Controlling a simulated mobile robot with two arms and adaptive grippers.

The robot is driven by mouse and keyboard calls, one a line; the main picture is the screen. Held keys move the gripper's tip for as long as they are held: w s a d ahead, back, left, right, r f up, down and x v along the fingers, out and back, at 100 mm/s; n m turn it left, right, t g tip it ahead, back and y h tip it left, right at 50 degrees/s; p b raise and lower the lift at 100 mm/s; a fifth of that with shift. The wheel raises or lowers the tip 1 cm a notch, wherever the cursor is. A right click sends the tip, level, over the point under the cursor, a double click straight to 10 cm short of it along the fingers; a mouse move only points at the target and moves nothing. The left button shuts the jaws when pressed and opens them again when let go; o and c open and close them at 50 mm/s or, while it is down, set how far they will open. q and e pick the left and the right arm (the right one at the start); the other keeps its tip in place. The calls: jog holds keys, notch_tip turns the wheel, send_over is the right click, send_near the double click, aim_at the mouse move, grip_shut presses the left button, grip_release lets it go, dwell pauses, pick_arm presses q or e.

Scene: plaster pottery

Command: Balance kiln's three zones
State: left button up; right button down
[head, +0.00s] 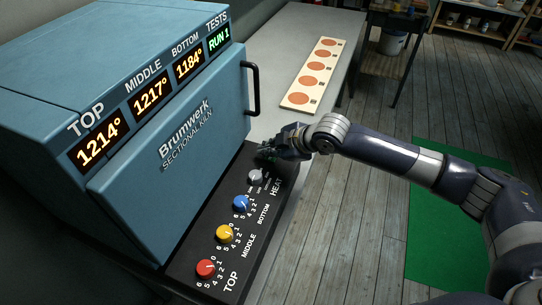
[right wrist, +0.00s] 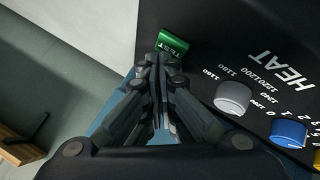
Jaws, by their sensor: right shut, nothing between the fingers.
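The blue kiln (head: 165,140) has orange displays reading TOP 1214°, MIDDLE 1217° and BOTTOM 1184°, and a green TESTS display reading RUN 1. Its black control panel (head: 192,285) carries a red TOP knob (head: 206,268), a yellow MIDDLE knob (head: 223,233), a blue BOTTOM knob (head: 241,203) and a grey HEAT knob (head: 255,176). In the right wrist view, my right gripper (right wrist: 160,62) is shut and empty, its tips beside the green TEST button (right wrist: 172,47). I cannot tell whether they touch. The grey knob (right wrist: 232,98) and blue knob (right wrist: 288,133) lie to its right. My left gripper is out of view.
A pale board with several orange discs (head: 314,76) lies on the grey bench (head: 285,45) behind the panel. The kiln's black handle (head: 254,88) juts out near my right arm. A green mat (head: 425,240) lies on the wooden floor. Shelves stand at the back right.

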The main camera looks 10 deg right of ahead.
aim_at(270, 159)
jog(key=shift+f, duration=0.35)
dwell(0.6)
jog(key=shift+r+p, duration=0.8)
jog(key=shift+p, duration=0.15)
jog(key=shift+r, duration=0.1)
notch_tip(270, 159, up, 5)
jog(key=p, duration=0.5)
dwell(0.3)
